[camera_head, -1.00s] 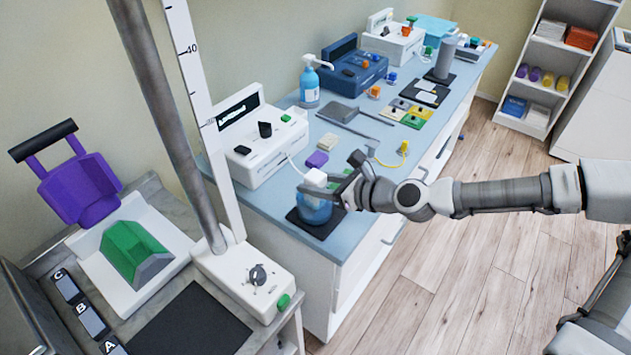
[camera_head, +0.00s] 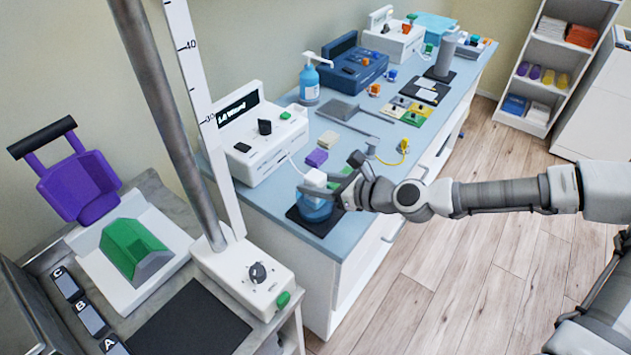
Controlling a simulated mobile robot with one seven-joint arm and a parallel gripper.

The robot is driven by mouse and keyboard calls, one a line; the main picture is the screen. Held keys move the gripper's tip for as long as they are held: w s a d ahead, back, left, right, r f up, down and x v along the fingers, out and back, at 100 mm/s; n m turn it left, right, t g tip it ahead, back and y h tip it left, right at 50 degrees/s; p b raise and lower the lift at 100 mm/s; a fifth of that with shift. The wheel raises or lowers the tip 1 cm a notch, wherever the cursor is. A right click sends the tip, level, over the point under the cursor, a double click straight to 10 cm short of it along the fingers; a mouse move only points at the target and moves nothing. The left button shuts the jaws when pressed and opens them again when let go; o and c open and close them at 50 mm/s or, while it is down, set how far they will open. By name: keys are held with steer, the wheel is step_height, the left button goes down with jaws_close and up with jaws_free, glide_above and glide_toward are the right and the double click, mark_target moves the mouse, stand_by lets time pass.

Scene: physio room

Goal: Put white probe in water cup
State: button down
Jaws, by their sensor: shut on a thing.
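The white probe (camera_head: 315,178) is at the mouth of the blue water cup (camera_head: 314,210), with its white head showing above the rim. How deep it sits cannot be told. The cup stands on a dark mat at the near end of the blue counter. My gripper (camera_head: 335,187) reaches in from the right and is shut on the probe, right over the cup. A thin white cable (camera_head: 294,165) runs from the probe back to a white device (camera_head: 258,140) with a lit display.
A purple block (camera_head: 317,158) and a beige block lie behind the cup. A blue pump bottle (camera_head: 309,82), a dark blue device (camera_head: 353,68) and coloured pads stand farther back.

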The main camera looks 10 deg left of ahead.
steer(key=shift+c, duration=1.4)
jaws_free()
steer(key=p+v, duration=0.3)
steer(key=v, duration=1.4)
steer(key=shift+s+d, duration=0.2)
